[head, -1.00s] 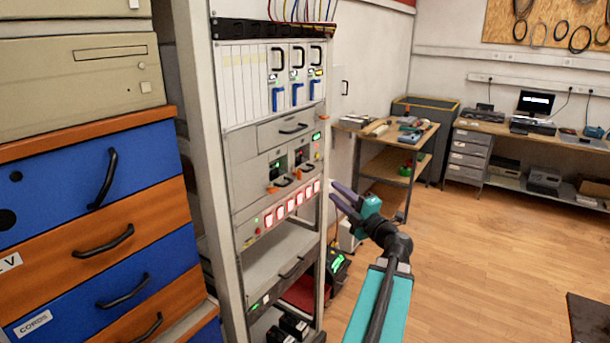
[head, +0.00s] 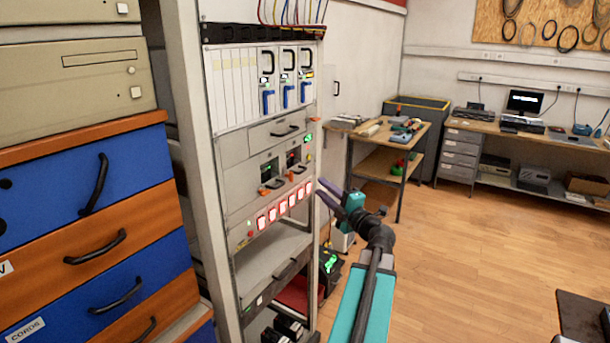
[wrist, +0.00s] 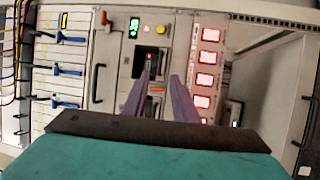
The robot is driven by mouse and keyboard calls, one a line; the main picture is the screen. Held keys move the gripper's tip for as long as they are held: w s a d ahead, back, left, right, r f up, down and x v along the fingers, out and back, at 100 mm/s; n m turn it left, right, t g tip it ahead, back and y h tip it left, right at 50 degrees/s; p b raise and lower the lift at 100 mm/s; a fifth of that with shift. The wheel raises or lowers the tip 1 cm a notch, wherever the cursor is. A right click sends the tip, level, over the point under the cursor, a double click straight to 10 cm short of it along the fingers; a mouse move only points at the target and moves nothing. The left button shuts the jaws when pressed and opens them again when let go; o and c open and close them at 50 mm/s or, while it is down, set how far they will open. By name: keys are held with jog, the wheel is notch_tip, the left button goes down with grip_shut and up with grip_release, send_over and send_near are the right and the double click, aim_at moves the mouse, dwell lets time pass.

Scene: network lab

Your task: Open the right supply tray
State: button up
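The right supply tray (head: 294,157) is in the middle of the grey rack, right of a similar left tray (head: 269,169). Each has a dark window with small orange parts near it. In the wrist view, turned sideways, the right tray's dark window (wrist: 150,62) with a red light lies just beyond the fingertips. My gripper (head: 321,188) is open and empty, its two purple fingers apart, in front of the rack's right side. It also shows in the wrist view (wrist: 162,77), where the fingers partly hide the bays. I see no contact with the tray.
A row of red-lit switches (head: 283,208) sits below the trays. A drawer with a black handle (head: 286,132) and blue-handled modules (head: 287,95) are above. A blue and orange cabinet (head: 80,230) stands left. A workbench (head: 400,150) stands behind; the floor (head: 470,260) at right is clear.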

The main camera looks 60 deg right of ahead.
jog(key=p+x, duration=0.2)
jog(key=x, duration=0.8)
jog(key=shift+w+p, duration=0.2)
jog(key=shift+p, duration=0.1)
jog(key=shift+c, duration=0.2)
grip_shut()
jog(key=shift+f, duration=0.1)
dwell(0.8)
